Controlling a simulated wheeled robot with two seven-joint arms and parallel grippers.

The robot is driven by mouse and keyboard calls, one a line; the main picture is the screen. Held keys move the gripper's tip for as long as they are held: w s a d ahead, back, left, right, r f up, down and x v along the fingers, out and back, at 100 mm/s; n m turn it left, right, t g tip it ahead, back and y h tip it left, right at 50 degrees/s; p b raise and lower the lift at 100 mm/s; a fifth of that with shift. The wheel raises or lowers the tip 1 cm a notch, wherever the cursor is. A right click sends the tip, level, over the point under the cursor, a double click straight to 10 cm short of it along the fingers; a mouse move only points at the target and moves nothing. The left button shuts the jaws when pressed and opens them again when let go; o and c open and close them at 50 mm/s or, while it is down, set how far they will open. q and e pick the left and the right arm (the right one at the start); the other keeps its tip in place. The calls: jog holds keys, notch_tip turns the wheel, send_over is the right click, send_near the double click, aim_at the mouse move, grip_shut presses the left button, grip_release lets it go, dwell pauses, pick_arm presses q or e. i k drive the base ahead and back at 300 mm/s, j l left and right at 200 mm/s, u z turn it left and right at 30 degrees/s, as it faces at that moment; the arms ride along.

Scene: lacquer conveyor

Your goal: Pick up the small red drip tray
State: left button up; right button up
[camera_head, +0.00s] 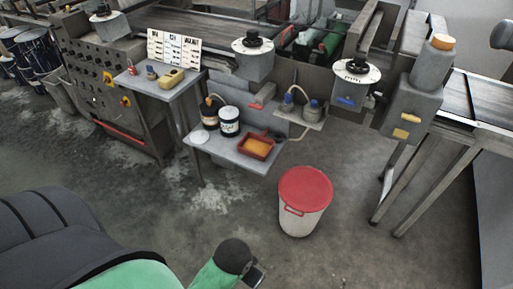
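The small red drip tray (249,154) lies on a low grey shelf (219,157) below the conveyor, near the shelf's right end. It looks shallow, with an orange-yellow area inside. My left gripper (258,273) shows only in part at the bottom edge, beyond the black wrist of my green arm. It is well short of the tray and apart from it. Its fingers are too small and cut off to tell open from shut. My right gripper is out of view.
A black-and-white can (229,121) and a dark jar (210,113) stand left of the tray. A white bucket with a red lid (305,197) stands on the floor in front, to the right. Floor before the shelf is clear.

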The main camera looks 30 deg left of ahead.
aim_at(259, 146)
jog(key=z, duration=11.1)
